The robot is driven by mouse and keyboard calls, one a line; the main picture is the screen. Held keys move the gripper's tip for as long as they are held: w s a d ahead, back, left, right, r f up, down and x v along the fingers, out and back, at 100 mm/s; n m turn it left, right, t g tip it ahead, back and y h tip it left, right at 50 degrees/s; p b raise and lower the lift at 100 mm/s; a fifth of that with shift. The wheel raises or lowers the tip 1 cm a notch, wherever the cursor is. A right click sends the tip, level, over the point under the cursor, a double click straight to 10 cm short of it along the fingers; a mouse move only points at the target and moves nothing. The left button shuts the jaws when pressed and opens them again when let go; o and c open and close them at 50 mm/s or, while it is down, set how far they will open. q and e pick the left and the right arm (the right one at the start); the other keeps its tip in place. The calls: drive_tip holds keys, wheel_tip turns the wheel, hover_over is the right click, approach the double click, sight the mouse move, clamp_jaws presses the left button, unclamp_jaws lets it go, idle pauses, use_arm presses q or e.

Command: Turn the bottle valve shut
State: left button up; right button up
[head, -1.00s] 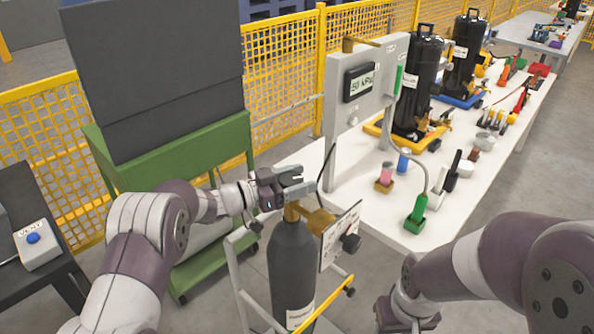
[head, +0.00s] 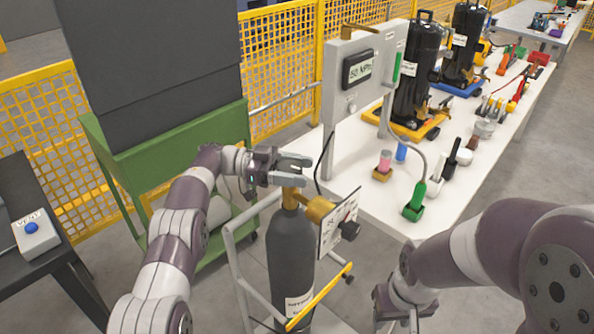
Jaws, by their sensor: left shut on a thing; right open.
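A dark grey gas bottle (head: 290,254) stands upright in a wheeled cart. A brass valve (head: 291,198) sits on its top, with a brass regulator (head: 319,209) and a gauge plate (head: 340,222) to the right. My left gripper (head: 294,172) is at the top of the valve, with its fingers shut around the valve's top, which they mostly hide. My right gripper (head: 408,318) is low at the bottom edge, apart from the bottle. Its fingertips are hard to make out.
The cart's frame (head: 235,262) surrounds the bottle. A white table (head: 385,217) with a display panel (head: 372,100), black compressors (head: 415,85) and tools stands to the right. A green cabinet (head: 165,165) is behind my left arm. A vent button box (head: 34,232) is at far left.

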use_arm(q)
drive_tip(key=shift+r+g, duration=0.1)
drive_tip(key=shift+g, duration=0.2)
drive_tip(key=o, duration=1)
drive_tip(key=shift+c, duration=0.2)
